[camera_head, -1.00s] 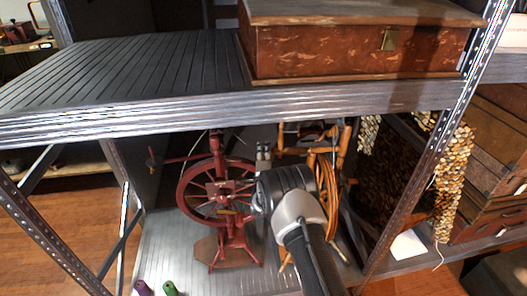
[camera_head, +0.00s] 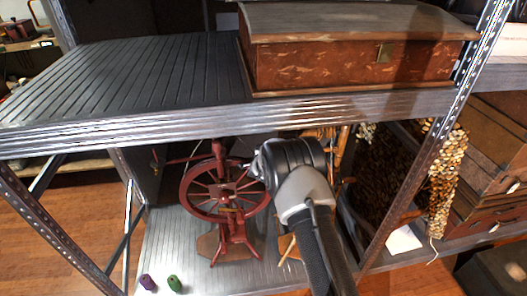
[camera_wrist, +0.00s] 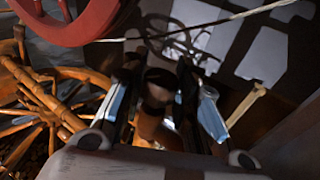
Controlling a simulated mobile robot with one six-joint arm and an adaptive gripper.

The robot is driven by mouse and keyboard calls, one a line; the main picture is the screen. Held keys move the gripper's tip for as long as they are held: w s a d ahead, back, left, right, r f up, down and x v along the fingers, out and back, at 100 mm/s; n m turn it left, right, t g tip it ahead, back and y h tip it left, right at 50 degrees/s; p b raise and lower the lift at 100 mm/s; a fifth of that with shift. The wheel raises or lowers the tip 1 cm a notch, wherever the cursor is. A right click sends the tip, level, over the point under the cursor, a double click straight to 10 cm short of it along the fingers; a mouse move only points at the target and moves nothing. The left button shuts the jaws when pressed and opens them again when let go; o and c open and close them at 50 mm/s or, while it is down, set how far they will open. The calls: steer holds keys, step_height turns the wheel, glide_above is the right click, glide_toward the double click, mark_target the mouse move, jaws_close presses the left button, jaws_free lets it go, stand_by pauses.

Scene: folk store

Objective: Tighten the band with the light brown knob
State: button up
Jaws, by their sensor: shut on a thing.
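A red spinning wheel (camera_head: 189,200) stands on the lower shelf in the head view. A light brown spinning wheel stands to its right, mostly hidden by my arm, with a post (camera_head: 341,147) showing. In the wrist view, the light brown wheel (camera_wrist: 40,115) is at the left and a red rim (camera_wrist: 85,22) at the top left. A pale cord, perhaps the band (camera_wrist: 225,20), runs across the top. My gripper (camera_wrist: 158,95) is shut on a brown rounded piece, seemingly the knob (camera_wrist: 158,85), which looks dark in shadow. My fingertips are hidden in the head view.
The upper shelf (camera_head: 150,80) lies close above my arm and carries a wooden chest (camera_head: 340,60). A purple spool (camera_head: 147,283) and a green spool (camera_head: 174,284) are at the lower shelf's front. A metal post (camera_head: 405,185) and strings of beads (camera_head: 447,180) are at the right.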

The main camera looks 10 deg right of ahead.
stand_by(0.4)
steer(key=o, duration=1.1)
steer(key=v, duration=1.2)
steer(key=shift+d, duration=0.1)
